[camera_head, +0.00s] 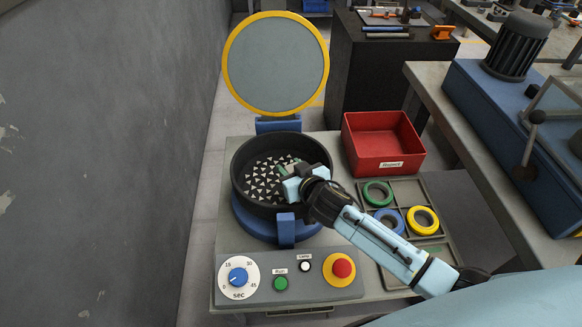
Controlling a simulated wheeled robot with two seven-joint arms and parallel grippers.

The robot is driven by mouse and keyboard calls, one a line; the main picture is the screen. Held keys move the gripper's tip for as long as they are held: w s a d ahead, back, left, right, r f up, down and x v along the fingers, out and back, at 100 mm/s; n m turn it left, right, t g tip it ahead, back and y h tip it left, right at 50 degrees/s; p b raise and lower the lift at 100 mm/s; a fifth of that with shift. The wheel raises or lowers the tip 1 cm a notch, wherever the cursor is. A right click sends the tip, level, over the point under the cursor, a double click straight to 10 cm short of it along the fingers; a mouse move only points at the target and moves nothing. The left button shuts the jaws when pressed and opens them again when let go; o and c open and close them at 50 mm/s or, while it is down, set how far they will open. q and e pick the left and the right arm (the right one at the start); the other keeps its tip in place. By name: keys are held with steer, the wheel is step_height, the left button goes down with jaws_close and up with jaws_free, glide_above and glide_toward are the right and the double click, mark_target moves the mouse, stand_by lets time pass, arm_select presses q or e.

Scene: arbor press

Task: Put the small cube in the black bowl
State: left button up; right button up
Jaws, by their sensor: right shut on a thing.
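The black bowl (240,190) sits on a blue base at the middle left of the machine. Many small pale triangular pieces (268,178) lie on its floor. My right gripper (290,171) reaches in from the right over the bowl's right wall, with its fingers inside the rim. It is shut on a small greenish piece (283,169), which looks like the small cube. The fingers hide most of it, and I cannot tell whether it touches the bowl's floor. My left gripper is not in view.
A round yellow-rimmed lid (276,64) stands raised behind the bowl. A red bin (383,143) stands to the right. A control panel (310,281) with dial and buttons is in front.

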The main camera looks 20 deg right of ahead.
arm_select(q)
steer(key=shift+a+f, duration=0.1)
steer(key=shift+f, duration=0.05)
arm_select(e)
steer(key=shift+f, duration=0.2)
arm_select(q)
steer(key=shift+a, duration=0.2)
arm_select(e)
steer(key=o, duration=1.1)
steer(key=shift+r, duration=0.15)
arm_select(q)
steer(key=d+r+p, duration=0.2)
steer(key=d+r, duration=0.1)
steer(key=shift+p, duration=0.35)
arm_select(e)
steer(key=v, duration=0.8)
steer(key=r+v, duration=0.1)
steer(key=v, duration=0.3)
steer(key=shift+d, duration=0.1)
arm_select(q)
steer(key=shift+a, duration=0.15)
